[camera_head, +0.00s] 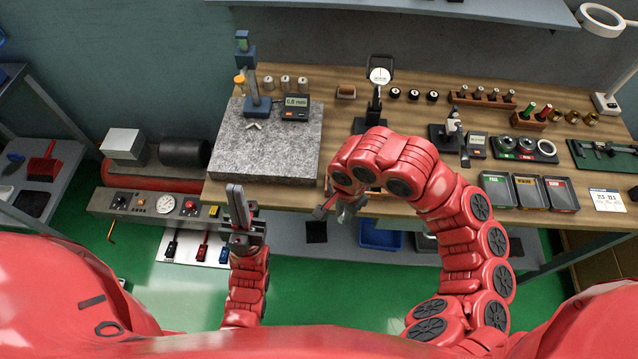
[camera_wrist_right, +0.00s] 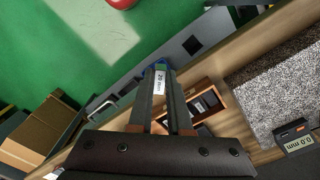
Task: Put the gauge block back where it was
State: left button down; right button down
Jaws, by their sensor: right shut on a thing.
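The gauge block (camera_wrist_right: 160,80), with a white label reading "20 mm", is between the fingertips of my right gripper (camera_wrist_right: 160,92) in the right wrist view. That gripper is shut on it. Beside it, to the right in that view, a small wooden case (camera_wrist_right: 222,95) with dark blocks or slots inside lies by the bench edge; the fingers partly hide it. In the head view my right gripper (camera_head: 347,210) hangs at the bench's front edge, mostly hidden by its own arm. My left gripper (camera_head: 238,207) is in front of the granite plate, seemingly empty; its finger gap is unclear.
The granite plate (camera_head: 265,160) carries a height stand (camera_head: 252,80) and a display (camera_head: 295,107). A dial gauge stand (camera_head: 376,95) is behind my right arm. Black trays (camera_head: 528,190) sit at the bench's right front. A lower shelf (camera_head: 290,240) runs under the bench.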

jog(key=shift+a, duration=0.1)
jog(key=w+a+f+b, duration=0.1)
jog(key=w, duration=0.4)
jog(key=w+a+f+b, duration=0.1)
jog(key=w+f, duration=0.1)
jog(key=w, duration=0.3)
jog(key=w+a+f+b, duration=0.1)
jog(key=w+b, duration=0.1)
jog(key=w, duration=0.3)
jog(key=shift+w+f, duration=0.15)
jog(key=shift+f, duration=0.4)
jog(key=shift+f, duration=0.6)
jog(key=c, duration=0.9)
grip_release()
jog(key=shift+o, duration=0.2)
